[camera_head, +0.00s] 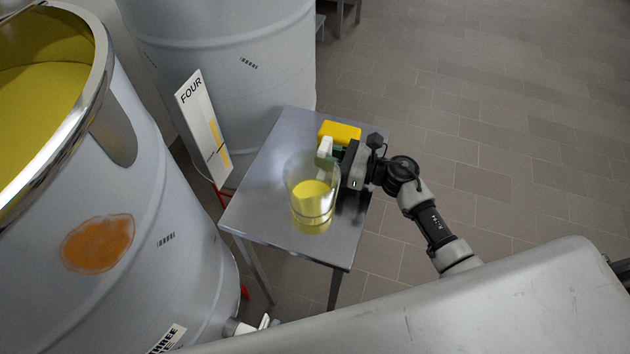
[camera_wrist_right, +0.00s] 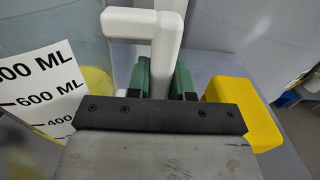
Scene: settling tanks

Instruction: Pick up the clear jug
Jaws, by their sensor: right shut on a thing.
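The clear jug (camera_head: 312,199) is upright over the metal table, with yellow liquid in its lower part. I cannot tell whether its base touches the table top. My right gripper (camera_head: 334,152) reaches in from the right and is shut on the jug's white handle (camera_head: 325,146). In the right wrist view the handle (camera_wrist_right: 167,60) stands between the green fingertips (camera_wrist_right: 160,76). The jug's white scale with ML marks (camera_wrist_right: 42,92) shows at the left of that view. My left gripper is not in view.
The small metal table (camera_head: 262,190) also bears a yellow block (camera_head: 340,131), close behind my right gripper. A large tank (camera_head: 150,190) with yellow liquid stands at left, another tank (camera_head: 235,75) behind. A sign reading FOUR (camera_head: 203,125) leans between them. The floor at right is clear.

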